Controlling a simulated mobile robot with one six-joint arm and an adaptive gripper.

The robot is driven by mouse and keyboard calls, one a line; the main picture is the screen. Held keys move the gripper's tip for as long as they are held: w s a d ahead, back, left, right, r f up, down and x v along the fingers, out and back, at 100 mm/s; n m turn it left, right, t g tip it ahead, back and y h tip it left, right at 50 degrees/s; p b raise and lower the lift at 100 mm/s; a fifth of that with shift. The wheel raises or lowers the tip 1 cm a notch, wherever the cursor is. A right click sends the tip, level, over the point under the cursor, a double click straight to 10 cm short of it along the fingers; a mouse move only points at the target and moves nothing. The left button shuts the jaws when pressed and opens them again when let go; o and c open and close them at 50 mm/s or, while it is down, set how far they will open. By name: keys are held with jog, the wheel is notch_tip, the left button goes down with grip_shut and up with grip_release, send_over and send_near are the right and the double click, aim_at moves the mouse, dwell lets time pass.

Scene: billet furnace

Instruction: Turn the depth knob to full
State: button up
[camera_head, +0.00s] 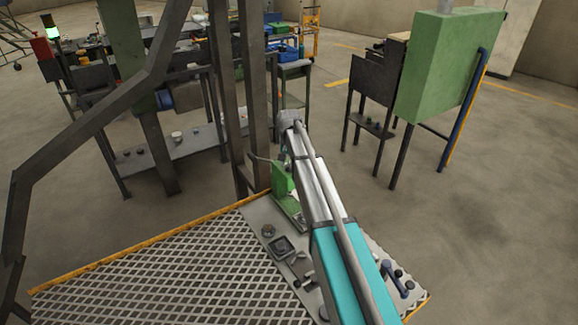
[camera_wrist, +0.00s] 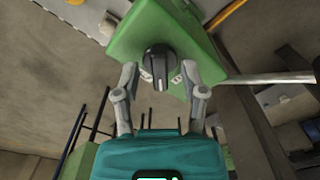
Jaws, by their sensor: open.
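The black depth knob (camera_wrist: 158,62) sits on a green panel (camera_wrist: 128,40) in the upper middle of the wrist view. It is round with a raised grip bar that points down the picture. My gripper (camera_wrist: 163,78) is open, with one finger to the left and one to the right of the knob. I cannot tell whether either finger touches it. White marks show beside the knob, too small to read. In the head view the green panel (camera_head: 281,180) stands at the console's far end, partly behind my arm, and the knob is hidden there.
A console top (camera_head: 262,218) with small controls lies below my arm, beside a mesh platform (camera_head: 180,275). Dark steel posts (camera_head: 253,80) rise just left of the arm's end. A large green cabinet (camera_head: 440,75) stands to the right, with open floor in front. A pale rod (camera_wrist: 270,78) crosses the wrist view's right.

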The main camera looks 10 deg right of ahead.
jog(key=shift+c, duration=0.2)
grip_shut()
jog(key=shift+n, duration=0.3)
jog(key=n, duration=0.8)
dwell(0.5)
jog(key=shift+n, duration=0.3)
